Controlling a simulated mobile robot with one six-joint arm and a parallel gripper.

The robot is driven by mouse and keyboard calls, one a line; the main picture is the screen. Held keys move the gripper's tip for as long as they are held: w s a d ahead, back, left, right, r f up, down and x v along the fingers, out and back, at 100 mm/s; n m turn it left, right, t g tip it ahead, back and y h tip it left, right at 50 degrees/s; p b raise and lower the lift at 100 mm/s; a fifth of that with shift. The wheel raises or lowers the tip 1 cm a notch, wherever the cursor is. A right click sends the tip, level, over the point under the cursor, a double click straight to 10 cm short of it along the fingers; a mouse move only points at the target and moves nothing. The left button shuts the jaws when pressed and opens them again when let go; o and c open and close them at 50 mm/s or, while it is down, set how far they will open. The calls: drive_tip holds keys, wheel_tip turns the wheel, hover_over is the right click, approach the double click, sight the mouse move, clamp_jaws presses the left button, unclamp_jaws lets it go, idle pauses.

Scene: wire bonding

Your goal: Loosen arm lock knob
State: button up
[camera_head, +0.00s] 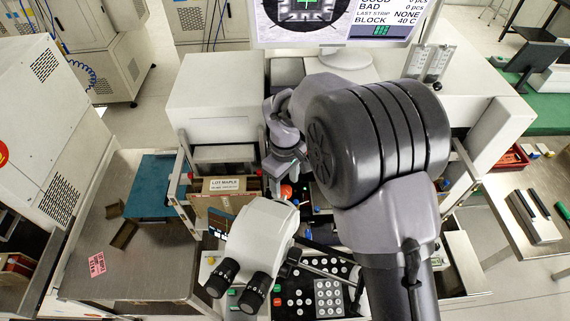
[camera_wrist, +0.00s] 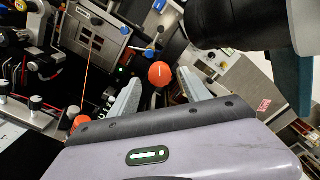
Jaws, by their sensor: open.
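A round orange-red knob (camera_wrist: 161,74) with a short white mark shows between my fingertips in the wrist view. My gripper (camera_wrist: 159,77) is open, one finger on each side of the knob; I cannot tell whether either finger touches it. A second orange knob (camera_wrist: 80,122) sits at lower left, by the left finger's base. No label shows which one is the arm lock knob. In the head view, my gripper (camera_head: 284,172) points down into the machine, and an orange knob (camera_head: 286,191) shows just below it. My arm hides much of the machine's right side.
The white microscope (camera_head: 262,240) stands close in front of my gripper, its dark eyepieces toward the camera. A keypad panel (camera_head: 328,298) lies at the front. A box labelled lot maple (camera_head: 222,187) stands at left. In the wrist view, a dark eyepiece (camera_wrist: 235,22) looms at upper right.

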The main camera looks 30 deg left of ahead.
sight(286, 189)
wheel_tip(286, 189, up, 16)
drive_tip(key=p, duration=0.2)
drive_tip(key=shift+d+f, duration=0.1)
